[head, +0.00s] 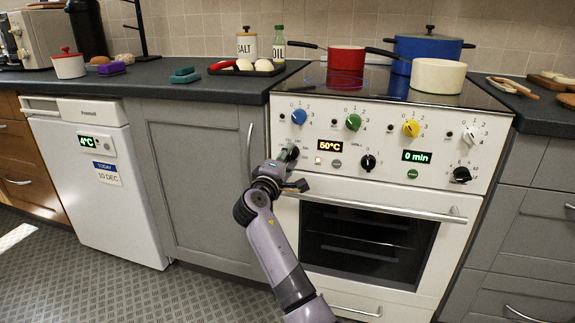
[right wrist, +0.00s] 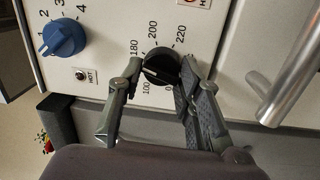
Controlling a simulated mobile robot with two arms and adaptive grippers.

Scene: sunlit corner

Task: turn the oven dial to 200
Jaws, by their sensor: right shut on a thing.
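The oven dial (right wrist: 161,66) is a round black knob on the white oven front. In the right wrist view, printed numbers around it include 100, 180, 200 and 220. A pale mark shows on its lower left face; its exact reading is hard to tell. My right gripper (right wrist: 158,78) is shut on the dial, one finger on each side. The oven display (head: 330,145) reads 50°C. My left gripper is not in view.
The oven door handle (head: 385,207) sticks out below the panel. Blue (head: 299,116), green (head: 353,122), yellow (head: 411,128) and white knobs sit above. Another black knob (head: 368,162) is to the right. A red pan (head: 346,66) and other pots stand on the hob.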

